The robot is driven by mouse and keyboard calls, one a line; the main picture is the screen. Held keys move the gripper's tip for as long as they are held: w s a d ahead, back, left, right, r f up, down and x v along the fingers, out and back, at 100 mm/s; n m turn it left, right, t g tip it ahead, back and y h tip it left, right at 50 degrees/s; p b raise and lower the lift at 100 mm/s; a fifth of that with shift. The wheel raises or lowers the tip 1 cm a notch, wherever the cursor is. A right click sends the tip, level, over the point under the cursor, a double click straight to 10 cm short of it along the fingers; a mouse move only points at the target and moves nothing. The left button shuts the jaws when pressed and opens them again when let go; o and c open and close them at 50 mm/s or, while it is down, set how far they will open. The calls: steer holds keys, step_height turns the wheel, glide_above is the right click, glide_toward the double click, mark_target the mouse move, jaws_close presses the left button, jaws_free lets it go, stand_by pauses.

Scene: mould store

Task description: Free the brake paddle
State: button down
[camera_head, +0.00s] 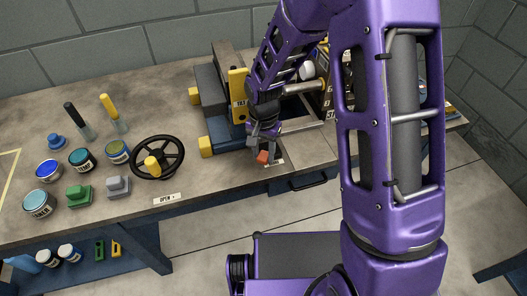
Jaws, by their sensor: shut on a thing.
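My gripper (262,143) points down over the bench, in front of the blue and grey machine block. It is shut on a small red piece (262,157), which looks like the brake paddle. The red piece shows just below the fingertips, above a pale label (275,162) that is partly covered and hard to read. The fingers and wrist hide the paddle's mount and upper part.
A black handwheel (172,150) with a yellow knob stands left of the machine block (222,130), behind a label reading OPEN (167,199). My arm covers the right side.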

steer(key=d+n, duration=0.1)
steer(key=n, duration=0.2)
steer(key=shift+s+d+p, duration=0.15)
steer(key=shift+d+p, duration=0.05)
steer(key=shift+p, duration=0.1)
steer(key=d+n, duration=0.1)
steer(key=n, duration=0.1)
steer(key=d+n+p, duration=0.1)
steer(key=n, duration=0.1)
steer(key=shift+n, duration=0.4)
steer(key=n, duration=0.1)
steer(key=d+n+p, duration=0.1)
steer(key=n, duration=0.1)
steer(key=w+n, duration=0.1)
steer(key=shift+d+r, duration=0.1)
steer(key=shift+d, duration=0.2)
steer(key=shift+w+d+n+p, duration=0.3)
steer(key=shift+n+p, duration=0.2)
steer(key=shift+n, duration=0.5)
steer(key=shift+w+d+n+p, duration=0.25)
steer(key=shift+n+p, duration=0.2)
steer(key=shift+n, duration=0.55)
steer(key=shift+c, duration=2.2)
jaws_free()
